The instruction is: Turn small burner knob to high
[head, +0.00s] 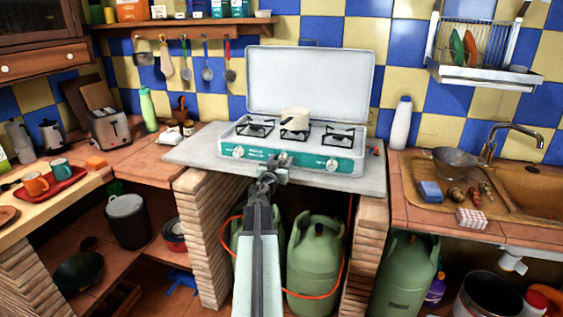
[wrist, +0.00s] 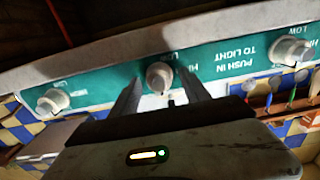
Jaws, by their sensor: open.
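The stove (head: 289,145) has a teal front panel with three pale knobs. The left knob (head: 239,151) and right knob (head: 332,165) show clearly in the head view; the middle one is mostly hidden by my gripper (head: 277,163). In the wrist view, the middle knob (wrist: 159,75) sits between the tips of my open gripper (wrist: 159,90), with one finger on either side. I cannot tell whether the fingers touch it. The other knobs are at the wrist view's left (wrist: 53,102) and right (wrist: 292,50). Which is the small burner's knob is unclear.
Green gas bottles (head: 311,255) with an orange hose stand below. Brick pillars (head: 205,235) flank that space. A toaster (head: 110,127) is at left, a sink at right.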

